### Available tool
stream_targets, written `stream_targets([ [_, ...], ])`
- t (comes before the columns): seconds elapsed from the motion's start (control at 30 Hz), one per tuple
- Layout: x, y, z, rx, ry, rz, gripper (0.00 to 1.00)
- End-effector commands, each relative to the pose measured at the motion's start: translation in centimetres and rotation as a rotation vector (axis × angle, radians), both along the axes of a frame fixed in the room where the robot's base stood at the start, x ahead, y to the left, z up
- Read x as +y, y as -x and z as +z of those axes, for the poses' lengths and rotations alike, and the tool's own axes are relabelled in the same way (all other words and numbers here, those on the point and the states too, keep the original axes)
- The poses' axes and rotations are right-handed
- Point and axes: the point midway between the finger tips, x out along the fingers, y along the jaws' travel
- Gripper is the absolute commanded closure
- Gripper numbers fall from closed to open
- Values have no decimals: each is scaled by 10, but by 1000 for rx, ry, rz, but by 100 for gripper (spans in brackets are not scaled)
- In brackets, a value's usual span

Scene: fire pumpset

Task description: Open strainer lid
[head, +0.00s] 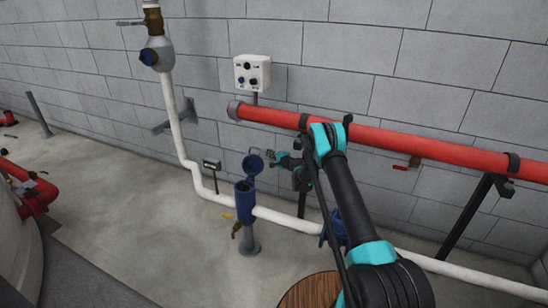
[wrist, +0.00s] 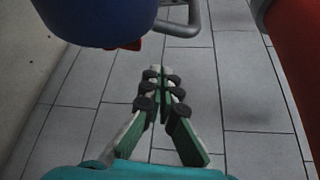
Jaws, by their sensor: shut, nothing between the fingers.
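The blue strainer (head: 245,203) stands on a grey post, joined to the white pipe. Its blue lid (head: 253,165) is raised, tilted up above the strainer's open top. My gripper (head: 271,155) is just to the right of the lid; I cannot tell from the head view whether they touch. In the wrist view my gripper (wrist: 160,72) is shut with its fingertips together and nothing between them. A blue rounded part (wrist: 95,22) with a grey handle-like loop (wrist: 187,20) fills the upper left there, apart from the fingertips. It appears to be the lid.
A red pipe (head: 400,143) runs along the block wall behind my arm and shows at the right of the wrist view (wrist: 295,45). A white pipe (head: 290,220) runs low. A round wooden top (head: 310,291) is in front.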

Motion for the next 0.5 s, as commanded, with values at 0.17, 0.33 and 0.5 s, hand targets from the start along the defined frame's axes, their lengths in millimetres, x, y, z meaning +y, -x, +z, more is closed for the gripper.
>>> stream_targets([
  [0.17,13,24,9,0,1,1,100],
  [0.33,18,33,12,1,0,1,100],
  [0.5,19,34,12,1,0,1,100],
])
